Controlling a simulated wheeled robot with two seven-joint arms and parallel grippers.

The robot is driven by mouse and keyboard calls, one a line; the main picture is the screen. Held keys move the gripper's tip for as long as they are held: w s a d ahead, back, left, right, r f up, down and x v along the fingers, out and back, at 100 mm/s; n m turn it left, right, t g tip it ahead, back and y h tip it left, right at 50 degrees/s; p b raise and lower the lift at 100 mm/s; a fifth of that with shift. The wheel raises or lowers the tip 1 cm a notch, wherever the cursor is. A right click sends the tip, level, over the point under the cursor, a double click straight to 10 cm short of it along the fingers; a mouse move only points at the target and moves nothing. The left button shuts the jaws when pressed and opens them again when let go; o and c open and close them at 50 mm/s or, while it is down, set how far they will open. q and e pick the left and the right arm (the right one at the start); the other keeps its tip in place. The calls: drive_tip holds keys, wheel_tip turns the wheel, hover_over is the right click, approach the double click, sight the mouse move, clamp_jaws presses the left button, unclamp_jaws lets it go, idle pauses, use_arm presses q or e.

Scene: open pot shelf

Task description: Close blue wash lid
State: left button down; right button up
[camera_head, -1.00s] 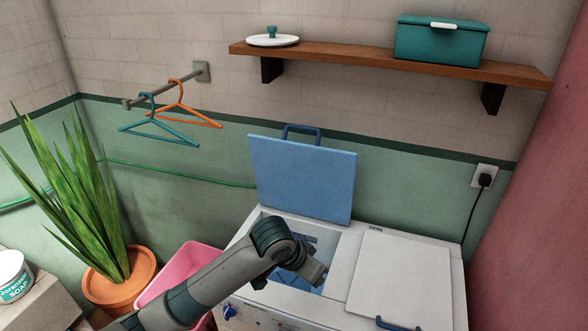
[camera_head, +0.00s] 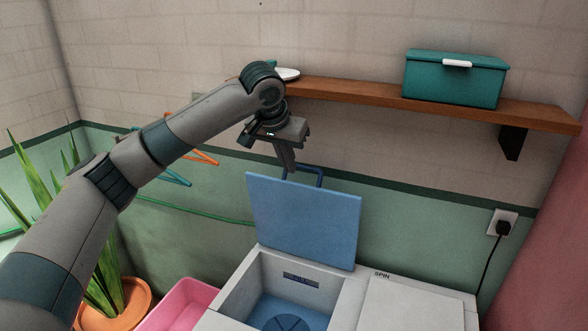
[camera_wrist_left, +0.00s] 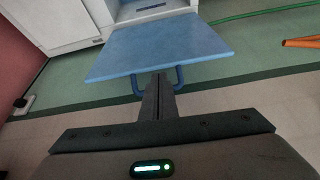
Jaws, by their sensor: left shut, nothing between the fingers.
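The blue wash lid (camera_head: 304,222) stands open and upright at the back of the left tub of the white washing machine (camera_head: 240,284). Its dark blue handle (camera_head: 318,172) sticks up from the top edge. My left gripper (camera_head: 288,166) is shut and empty, pointing down just at or behind the lid's top edge, beside the handle. In the left wrist view the closed fingers (camera_wrist_left: 155,84) reach to the lid's edge, between the two sides of the handle (camera_wrist_left: 179,80); I cannot tell whether they touch. The lid also fills the middle there (camera_wrist_left: 165,45). My right gripper is not in view.
A wooden shelf (camera_head: 370,96) with a teal box (camera_head: 455,80) runs along the wall above. Hangers (camera_head: 172,178) are behind my left arm. A pink basket (camera_head: 178,308) and potted plant (camera_head: 112,308) stand at the left. The tub opening is clear.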

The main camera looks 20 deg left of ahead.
sight(289, 181)
use_arm(q)
drive_tip(key=r, duration=0.1)
drive_tip(key=a+r, duration=0.1)
drive_tip(key=r, duration=0.1)
drive_tip(key=shift+w+a+r+n, duration=0.1)
drive_tip(key=shift+w+a+n, duration=0.2)
drive_tip(key=shift+w+a, duration=0.05)
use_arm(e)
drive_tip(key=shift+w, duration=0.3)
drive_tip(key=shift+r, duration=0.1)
use_arm(q)
drive_tip(key=p+x, duration=0.3)
drive_tip(key=x, duration=0.5)
drive_tip(key=shift+w+a, duration=0.1)
drive_tip(key=shift+x, duration=0.95)
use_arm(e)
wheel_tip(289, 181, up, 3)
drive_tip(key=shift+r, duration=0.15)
